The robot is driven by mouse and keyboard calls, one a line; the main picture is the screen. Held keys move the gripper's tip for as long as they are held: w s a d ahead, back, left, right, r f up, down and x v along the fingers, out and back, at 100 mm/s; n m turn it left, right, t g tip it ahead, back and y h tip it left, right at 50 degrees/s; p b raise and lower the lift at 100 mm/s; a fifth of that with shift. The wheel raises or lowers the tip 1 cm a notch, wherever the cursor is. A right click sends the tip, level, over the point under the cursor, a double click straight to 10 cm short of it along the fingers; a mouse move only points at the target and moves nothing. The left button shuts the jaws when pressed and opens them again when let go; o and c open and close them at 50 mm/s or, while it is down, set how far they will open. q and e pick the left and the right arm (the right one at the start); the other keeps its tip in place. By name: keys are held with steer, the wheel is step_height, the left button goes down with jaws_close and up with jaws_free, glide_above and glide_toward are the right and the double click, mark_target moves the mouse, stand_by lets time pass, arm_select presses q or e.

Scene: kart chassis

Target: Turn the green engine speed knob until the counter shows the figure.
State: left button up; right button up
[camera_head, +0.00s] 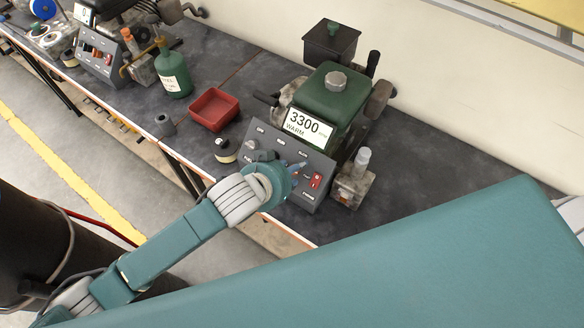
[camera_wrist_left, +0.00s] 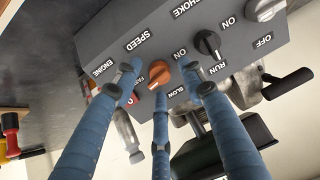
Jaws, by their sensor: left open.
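The counter (camera_head: 307,125) on the engine reads 3300 with WARM below it. The control panel (camera_head: 268,148) slopes below the counter. In the left wrist view, an orange knob (camera_wrist_left: 159,73) sits by the FAST and SLOW marks, near the ENGINE SPEED lettering. No green knob shows on the panel. My left gripper (camera_head: 297,171) is at the panel, its blue fingers open and spread around the orange knob in the left wrist view (camera_wrist_left: 161,78). I cannot tell whether they touch it. In the head view my wrist and fingers hide the knob. My right gripper is out of view.
A black knob (camera_wrist_left: 208,43) by RUN and a grey knob (camera_wrist_left: 263,9) are on the same panel. A red switch (camera_head: 316,180) is right of my fingers. A red tray (camera_head: 214,110) and a green bottle (camera_head: 173,76) stand left of the engine. Another engine panel (camera_head: 97,57) is farther left.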

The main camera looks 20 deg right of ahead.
arm_select(q)
steer(key=shift+w+d+f, duration=0.15)
steer(key=shift+d+f, duration=0.05)
steer(key=shift+f, duration=0.05)
jaws_close()
steer(key=shift+r+n+p, duration=0.25)
steer(key=shift+n+p, duration=0.15)
steer(key=shift+p, duration=0.35)
steer(key=shift+f, duration=0.1)
jaws_free()
steer(key=shift+f, duration=0.1)
steer(key=v, duration=1.2)
